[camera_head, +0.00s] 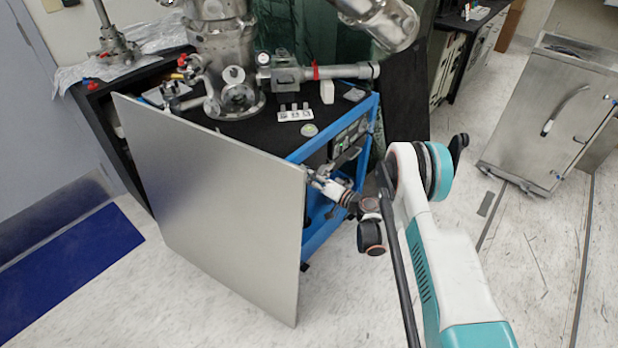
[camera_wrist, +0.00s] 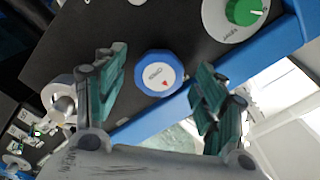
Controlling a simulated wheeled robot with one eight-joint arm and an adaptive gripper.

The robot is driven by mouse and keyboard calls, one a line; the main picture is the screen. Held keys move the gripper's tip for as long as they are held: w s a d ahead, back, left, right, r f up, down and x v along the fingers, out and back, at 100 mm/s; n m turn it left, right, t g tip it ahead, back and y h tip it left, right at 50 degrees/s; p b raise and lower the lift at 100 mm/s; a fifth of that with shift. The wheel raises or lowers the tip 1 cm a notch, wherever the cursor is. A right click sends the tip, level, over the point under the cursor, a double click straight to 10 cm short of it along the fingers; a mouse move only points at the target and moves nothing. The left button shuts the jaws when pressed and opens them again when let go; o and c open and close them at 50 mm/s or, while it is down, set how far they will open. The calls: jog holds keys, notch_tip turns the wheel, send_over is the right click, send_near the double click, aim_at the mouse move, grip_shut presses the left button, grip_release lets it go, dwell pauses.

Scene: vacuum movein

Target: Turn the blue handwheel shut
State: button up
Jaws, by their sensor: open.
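The blue handwheel (camera_wrist: 158,72) shows in the wrist view. It has a white face with dark print and a small red mark at its lower right. My gripper (camera_wrist: 155,78) is open, with one green-padded finger on each side of the wheel and a visible gap to both. In the head view my gripper (camera_head: 320,178) reaches in at the front of the blue-framed cart (camera_head: 338,150), beside the panel edge. I cannot make out the handwheel in the head view; the gripper and panel are in the way.
A large metal panel (camera_head: 210,205) stands angled at the cart's left, close to my gripper. In the wrist view a green knob (camera_wrist: 243,12) on a white dial sits upper right, and a metal fitting (camera_wrist: 60,105) sits left. Open floor (camera_head: 350,310) lies in front.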

notch_tip(320, 180, up, 10)
jog(key=shift+a+f, duration=0.1)
dwell(0.4)
